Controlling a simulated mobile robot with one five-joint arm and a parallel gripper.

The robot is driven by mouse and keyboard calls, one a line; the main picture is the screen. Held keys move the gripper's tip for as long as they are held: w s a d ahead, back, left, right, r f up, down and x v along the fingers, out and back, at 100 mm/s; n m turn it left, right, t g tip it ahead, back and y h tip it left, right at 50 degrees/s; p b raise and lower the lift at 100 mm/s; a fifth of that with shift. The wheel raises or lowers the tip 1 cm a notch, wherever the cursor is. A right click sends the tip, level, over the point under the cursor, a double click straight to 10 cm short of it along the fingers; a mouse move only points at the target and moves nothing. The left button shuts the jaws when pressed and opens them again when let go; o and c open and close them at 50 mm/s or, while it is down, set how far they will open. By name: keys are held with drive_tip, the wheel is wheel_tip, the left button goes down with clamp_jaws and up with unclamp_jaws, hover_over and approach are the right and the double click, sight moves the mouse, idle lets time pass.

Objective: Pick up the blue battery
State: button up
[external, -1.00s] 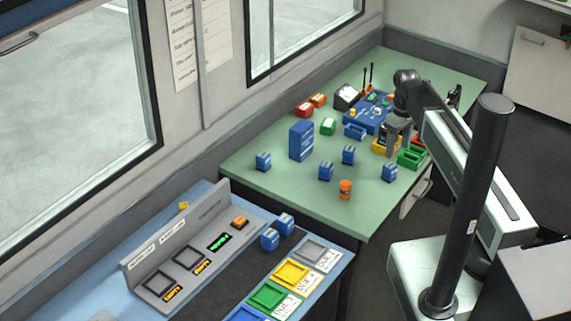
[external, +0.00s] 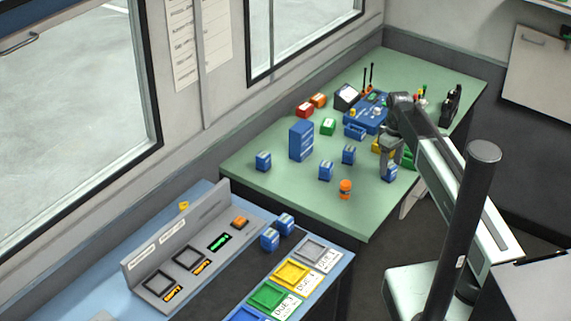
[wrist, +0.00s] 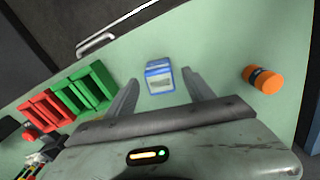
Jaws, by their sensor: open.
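A blue battery (external: 390,174) with a pale top stands near the right edge of the green table. My gripper (external: 389,162) points down right over it and partly hides it in the external view. In the wrist view the blue battery (wrist: 160,84) lies in the gap between the tips of my open fingers, with green table showing on both sides. I cannot tell whether the tips are at its height or above it. Other blue batteries (external: 326,171) (external: 349,154) (external: 263,160) stand to the left on the same table.
An orange cylinder (wrist: 262,79) lies or stands right of my gripper in the wrist view. Green and red bins (wrist: 84,88) are at the left. A tall blue box (external: 301,140) stands on the table. A lower bench (external: 325,260) holds coloured pads and two blue batteries (external: 270,238).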

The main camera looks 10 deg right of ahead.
wheel_tip(320, 180, down, 3)
drive_tip(key=shift+b, duration=0.8)
drive_tip(key=shift+r, duration=0.25)
clamp_jaws()
